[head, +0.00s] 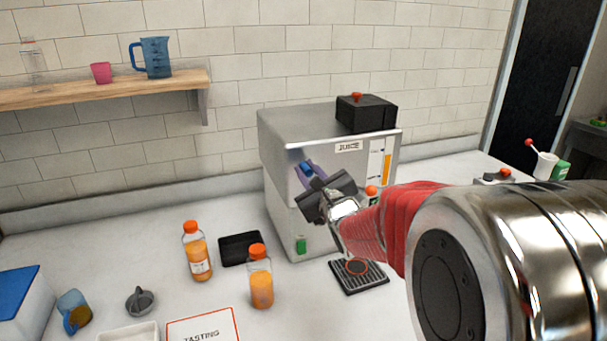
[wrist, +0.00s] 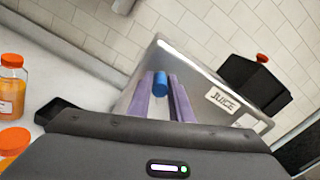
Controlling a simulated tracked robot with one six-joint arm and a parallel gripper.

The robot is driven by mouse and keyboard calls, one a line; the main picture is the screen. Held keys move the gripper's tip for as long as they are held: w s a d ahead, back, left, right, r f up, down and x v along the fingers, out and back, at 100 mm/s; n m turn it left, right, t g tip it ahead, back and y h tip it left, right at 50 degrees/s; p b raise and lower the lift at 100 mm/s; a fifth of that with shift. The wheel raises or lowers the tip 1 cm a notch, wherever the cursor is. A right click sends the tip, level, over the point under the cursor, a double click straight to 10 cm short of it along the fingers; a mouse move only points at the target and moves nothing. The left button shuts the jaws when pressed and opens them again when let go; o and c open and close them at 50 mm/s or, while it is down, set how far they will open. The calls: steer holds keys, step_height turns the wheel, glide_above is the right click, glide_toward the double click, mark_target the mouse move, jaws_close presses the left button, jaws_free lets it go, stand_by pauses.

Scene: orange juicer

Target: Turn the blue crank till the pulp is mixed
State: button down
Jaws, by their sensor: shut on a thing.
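The blue crank (wrist: 160,84) shows its handle end between the two purple fingers of my gripper (wrist: 161,98) in the wrist view. My gripper is shut on it, in front of the machine's face. In the head view the crank (head: 307,169) is a small blue piece by my gripper (head: 306,172), and the rest of it is hidden by the gripper. The steel juicer (head: 290,135) stands on the counter against the tiled wall, with a JUICE label and an orange level gauge (head: 387,164) on its front. The pulp inside cannot be seen.
Two orange-capped juice bottles (head: 198,255) (head: 261,280) and a black tray (head: 240,249) stand left of the juicer. A drip grate (head: 372,284) lies in front. A black box with a red knob (head: 366,114) sits on top. A shelf (head: 100,91) hangs at upper left.

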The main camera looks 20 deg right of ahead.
steer(key=shift+a+f, duration=0.1)
steer(key=shift+f, duration=0.35)
steer(key=c, duration=2)
jaws_free()
steer(key=o, duration=0.3)
steer(key=shift+r, duration=0.1)
steer(key=shift+o, duration=0.3)
steer(key=shift+r, duration=0.15)
steer(key=shift+a, duration=0.1)
